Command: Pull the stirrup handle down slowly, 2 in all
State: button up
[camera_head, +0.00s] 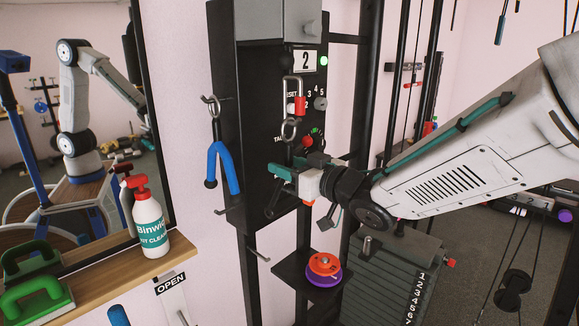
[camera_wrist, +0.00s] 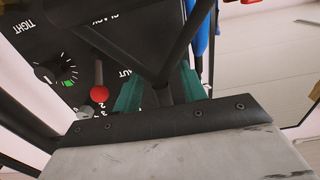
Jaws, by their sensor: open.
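The stirrup handle is a black, angular frame that shows in the wrist view (camera_wrist: 150,45), between and in front of my teal fingers. In the head view it hangs below a steel ring (camera_head: 289,130) and a carabiner (camera_head: 291,88), mostly hidden by my gripper. My gripper (camera_head: 282,175) is at the handle, in front of the black machine column (camera_head: 230,120). Its teal fingers also show in the wrist view (camera_wrist: 162,94), apart, with part of the handle between them. I cannot tell whether they touch it. The counter display (camera_head: 306,58) reads 2, with a green light beside it.
A blue rope handle (camera_head: 221,168) hangs on a hook left of the column. A knob (camera_wrist: 55,72) and a red-tipped lever (camera_wrist: 99,93) are close to my gripper. Orange and purple discs (camera_head: 325,270) lie below. A spray bottle (camera_head: 149,220) stands on the wooden shelf (camera_head: 105,283).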

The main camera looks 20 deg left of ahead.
jog(key=s+d+f+m+t+h, duration=0.1)
jog(key=d+f+m+h, duration=0.2)
jog(key=d+f+h, duration=0.7)
jog(key=d+f+m+h, duration=0.1)
jog(key=d+m+h, duration=0.2)
jog(key=d, duration=1.4)
jog(key=s+d+m+g+h, duration=0.3)
jog(key=s+d+g+h, duration=0.1)
jog(key=s+d, duration=0.9)
jog(key=s+d+r+m+g, duration=0.2)
jog(key=s+d+r+m, duration=0.2)
jog(key=s+d, duration=0.4)
jog(key=shift+s+d+g, duration=0.15)
jog(key=shift+s+g, duration=0.15)
jog(key=shift+s, duration=2.5)
